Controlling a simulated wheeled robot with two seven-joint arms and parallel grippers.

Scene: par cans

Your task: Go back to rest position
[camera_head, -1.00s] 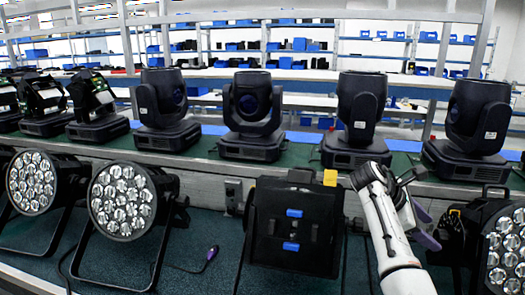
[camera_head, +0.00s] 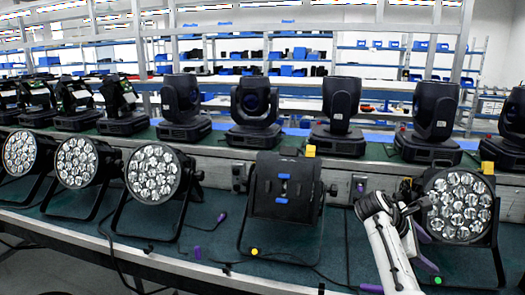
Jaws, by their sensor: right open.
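My right arm comes in from the bottom right, and its gripper (camera_head: 398,207) is open at the front of a par can (camera_head: 461,206) with a round face of several lenses. The gripper overlaps that can's left edge in the picture; I cannot tell whether they touch. A black par can (camera_head: 284,190) with blue parts stands left of the gripper, its back or side toward me. More par cans (camera_head: 153,175) with lit-looking lenses stand at the left. My left gripper is not in view.
The green bench top (camera_head: 320,245) holds loose cables and a purple connector (camera_head: 197,252). A raised shelf behind carries a row of black moving-head lights (camera_head: 254,115). Storage racks with blue bins (camera_head: 300,53) stand farther back. Bench is open in front of the middle can.

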